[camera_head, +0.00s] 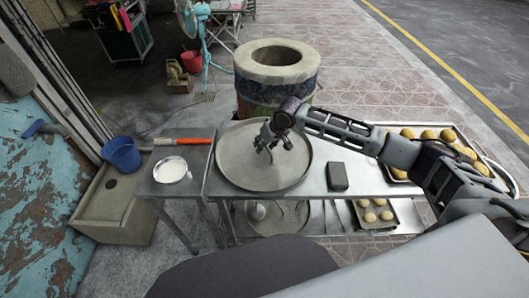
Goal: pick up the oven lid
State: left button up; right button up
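The oven lid appears to be the large round grey metal disc (235,174) lying flat on the steel table. The barrel oven (278,76) stands just behind the table, its round top open. My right gripper (271,153) is over the middle of the disc, fingers pointing down and spread apart. It looks open, with nothing seen between the fingers. I cannot tell whether the fingertips touch the disc, and any handle there is hidden. My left gripper is out of view.
A bowl of white stuff (172,170) and a red-handled tool (184,141) are left of the disc. A dark block (337,176) lies right of it. A tray of buns (405,173) is farther right. A blue bucket (122,154) stands at the left.

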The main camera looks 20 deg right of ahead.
grip_shut()
dwell(0.3)
jog(key=shift+r, duration=0.15)
dwell(0.3)
jog(key=shift+r, duration=4.95)
